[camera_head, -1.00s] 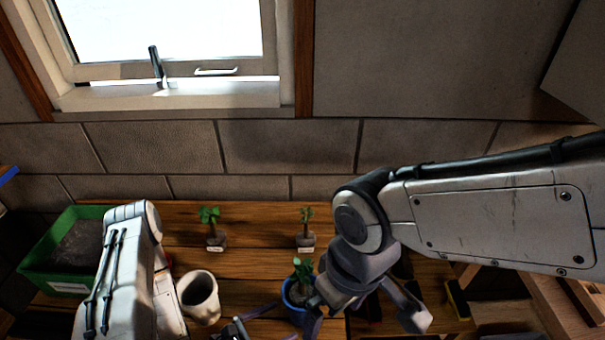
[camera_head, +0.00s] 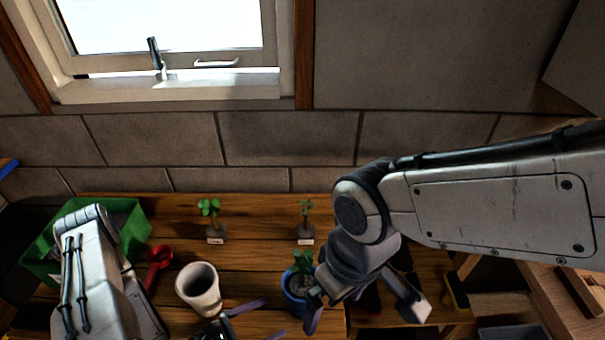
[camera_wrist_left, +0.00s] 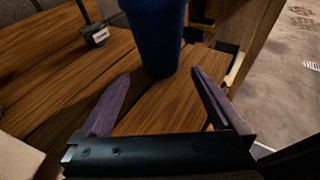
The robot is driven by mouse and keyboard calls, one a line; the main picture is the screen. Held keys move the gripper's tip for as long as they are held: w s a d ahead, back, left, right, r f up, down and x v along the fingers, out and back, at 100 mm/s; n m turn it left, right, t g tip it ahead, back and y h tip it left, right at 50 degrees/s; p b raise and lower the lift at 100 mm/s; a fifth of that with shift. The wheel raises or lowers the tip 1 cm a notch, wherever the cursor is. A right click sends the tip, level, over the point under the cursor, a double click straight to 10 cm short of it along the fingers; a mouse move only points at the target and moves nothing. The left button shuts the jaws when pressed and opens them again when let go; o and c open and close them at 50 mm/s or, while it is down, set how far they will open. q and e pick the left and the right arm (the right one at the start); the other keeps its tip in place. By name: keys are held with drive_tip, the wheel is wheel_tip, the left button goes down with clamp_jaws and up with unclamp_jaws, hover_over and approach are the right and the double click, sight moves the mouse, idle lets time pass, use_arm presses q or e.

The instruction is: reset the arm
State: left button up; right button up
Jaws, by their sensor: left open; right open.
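My left gripper (camera_head: 272,318) is open and empty at the bottom edge of the head view, partly cut off. In the left wrist view its two purple fingers (camera_wrist_left: 160,95) are spread apart, with a blue pot (camera_wrist_left: 155,35) just beyond them. The blue pot (camera_head: 296,301), holding a small green plant, stands on the wooden bench near its front edge.
A white cup (camera_head: 200,290) stands left of the blue pot. A red tool (camera_head: 158,268) lies beside a green tray (camera_head: 135,228). Two labelled seedlings (camera_head: 215,233) (camera_head: 306,233) stand at the back. Bare bench lies between them and the cup.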

use_arm(q)
drive_tip(key=x, duration=0.9)
drive_tip(key=shift+w+d+f, duration=0.1)
drive_tip(key=shift+d, duration=0.1)
drive_tip(key=shift+w+d+f, duration=0.1)
drive_tip(key=shift+w+d, duration=0.1)
drive_tip(key=shift+d, duration=0.05)
use_arm(e)
drive_tip(key=m+h, duration=0.1)
drive_tip(key=m, duration=0.2)
hover_over(303, 268)
drive_tip(key=w, duration=0.2)
wheel_tip(303, 268, down, 3)
drive_tip(key=shift+f, duration=0.1)
use_arm(q)
drive_tip(key=shift+a, duration=0.1)
use_arm(e)
wheel_tip(303, 268, down, 12)
drive_tip(key=shift+w+f, duration=0.15)
drive_tip(key=shift+w+r, duration=0.15)
drive_tip(key=shift+r, duration=1.15)
drive_tip(key=shift+s+r, duration=0.1)
drive_tip(key=shift+s, duration=0.1)
